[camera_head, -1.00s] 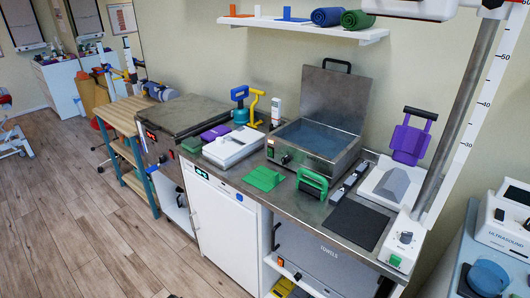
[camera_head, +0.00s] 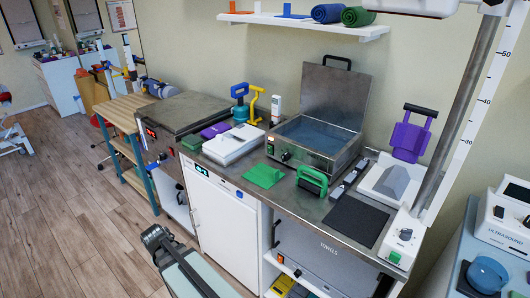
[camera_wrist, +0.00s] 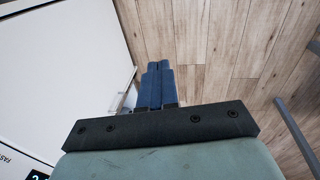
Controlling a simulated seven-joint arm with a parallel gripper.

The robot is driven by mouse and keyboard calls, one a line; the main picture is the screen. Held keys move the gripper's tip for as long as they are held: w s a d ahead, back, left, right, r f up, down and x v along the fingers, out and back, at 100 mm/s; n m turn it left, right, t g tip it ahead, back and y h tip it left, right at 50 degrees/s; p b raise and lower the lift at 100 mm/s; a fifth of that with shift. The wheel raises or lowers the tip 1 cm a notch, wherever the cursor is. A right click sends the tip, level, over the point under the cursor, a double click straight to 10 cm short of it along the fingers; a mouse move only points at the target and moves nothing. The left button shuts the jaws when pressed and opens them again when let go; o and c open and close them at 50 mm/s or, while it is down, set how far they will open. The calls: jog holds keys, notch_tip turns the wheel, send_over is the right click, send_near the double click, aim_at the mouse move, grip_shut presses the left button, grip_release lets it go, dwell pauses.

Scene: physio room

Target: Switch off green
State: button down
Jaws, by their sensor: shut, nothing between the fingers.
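A green rocker switch (camera_head: 394,257) sits low on the white control box with a black knob, at the right front end of the steel counter. Whether it is pressed on or off is too small to tell. A small green mark (camera_head: 270,149) shows on the front panel of the open water bath. My gripper (camera_head: 153,234) is at the lower left of the head view, in front of the white cabinet and far from the green switch. In the wrist view its blue fingers (camera_wrist: 159,68) are together, with nothing between them, over the floor.
The white cabinet door (camera_head: 222,222) stands close to my gripper. An ultrasound unit (camera_head: 505,219) stands at the far right. The floor (camera_head: 75,215) at left is clear.

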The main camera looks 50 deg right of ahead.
jog(key=w+d+r+h, duration=0.2)
jog(key=w+d+r, duration=0.2)
jog(key=d+r, duration=0.5)
jog(key=s+d+r+h, duration=0.2)
jog(key=d+r+h, duration=0.1)
jog(key=d+r, duration=0.8)
jog(key=s+d+r+h, duration=0.3)
jog(key=d+r, duration=0.9)
jog(key=d, duration=0.5)
jog(key=shift+g, duration=0.3)
send_near(270, 151)
notch_tip(270, 151, down, 4)
jog(key=shift+r, duration=0.15)
jog(key=d, duration=0.3)
jog(key=shift+d+r, duration=0.1)
jog(key=shift+d, duration=0.5)
